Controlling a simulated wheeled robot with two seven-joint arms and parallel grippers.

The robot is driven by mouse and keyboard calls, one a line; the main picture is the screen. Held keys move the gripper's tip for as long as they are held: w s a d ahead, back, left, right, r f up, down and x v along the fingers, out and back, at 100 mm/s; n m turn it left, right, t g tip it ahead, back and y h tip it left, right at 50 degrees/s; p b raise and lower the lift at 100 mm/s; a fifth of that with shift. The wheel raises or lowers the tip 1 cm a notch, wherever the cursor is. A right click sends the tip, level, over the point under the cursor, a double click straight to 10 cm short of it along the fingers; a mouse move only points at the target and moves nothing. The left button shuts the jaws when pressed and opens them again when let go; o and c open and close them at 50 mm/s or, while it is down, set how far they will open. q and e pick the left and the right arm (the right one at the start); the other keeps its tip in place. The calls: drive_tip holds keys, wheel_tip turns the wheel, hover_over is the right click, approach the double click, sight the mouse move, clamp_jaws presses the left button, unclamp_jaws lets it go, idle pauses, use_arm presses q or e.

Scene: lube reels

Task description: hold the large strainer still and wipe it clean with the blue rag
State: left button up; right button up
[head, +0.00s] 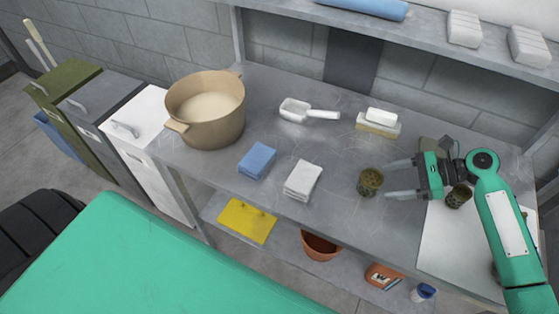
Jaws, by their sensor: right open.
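The blue rag (257,161) lies folded on the grey workbench, left of a white folded cloth. Two dark brownish, dirty-looking cylinders stand on the bench. The larger-looking one, which I take for the large strainer (370,183), stands upright right of the white cloth. The other (459,196) is smaller-looking and stands further right, beside my right gripper. My right gripper (389,181) is open and empty, its fingers pointing left. Its fingertips are close to the right side of the large strainer; I cannot tell if they touch. My left gripper is not in view.
A white folded cloth (303,181) lies between rag and strainer. A large tan pot (206,110) stands at the bench's left end. A white scoop (308,110) and a sponge-like stack (379,123) lie behind. A pale board (455,245) covers the right front. A shelf (450,36) overhangs the back.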

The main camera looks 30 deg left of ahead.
sight(376, 183)
drive_tip(key=shift+s+a+f+b, duration=0.2)
drive_tip(key=shift+a+f+b, duration=0.15)
drive_tip(key=shift+a+f, duration=0.3)
drive_tip(key=shift+s+a+f+p, duration=0.1)
drive_tip(key=shift+s+a+p, duration=0.1)
drive_tip(key=shift+a+p, duration=0.8)
drive_tip(key=shift+s+a+f, duration=0.25)
drive_tip(key=shift+a+f, duration=0.1)
drive_tip(key=shift+a, duration=0.1)
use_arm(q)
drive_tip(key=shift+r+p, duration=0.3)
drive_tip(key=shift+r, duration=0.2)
use_arm(e)
drive_tip(key=shift+a+f, duration=0.2)
drive_tip(key=shift+f, duration=0.05)
drive_tip(key=shift+c, duration=0.2)
drive_tip(key=c, duration=0.7)
